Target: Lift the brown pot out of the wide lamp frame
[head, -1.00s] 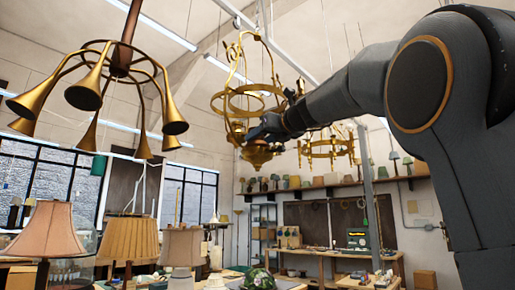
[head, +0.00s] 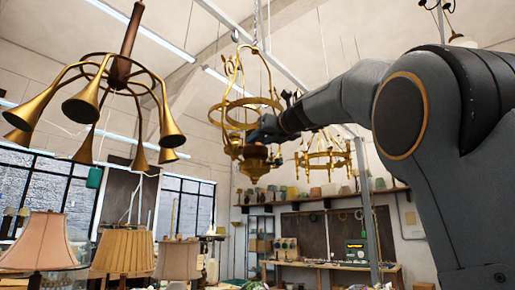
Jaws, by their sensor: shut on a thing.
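The wide lamp frame (head: 254,170) is a brass cage with rings and curved bars, hanging from a chain in the upper middle of the head view. My gripper (head: 257,135) reaches in from the right to the frame's lower part. It is shut on what looks like the brown pot (head: 255,151), which shows as a dark brown patch just above the frame's brass bottom. The fingers and the frame's bars hide much of the pot, and I cannot tell whether it touches the frame.
A brass chandelier with horn-shaped arms (head: 82,105) hangs at the left. A ring-shaped brass chandelier (head: 325,160) hangs behind, right of my gripper. Fabric lampshades (head: 124,252) stand at the lower left. A shelf of shades (head: 320,197) runs along the back wall.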

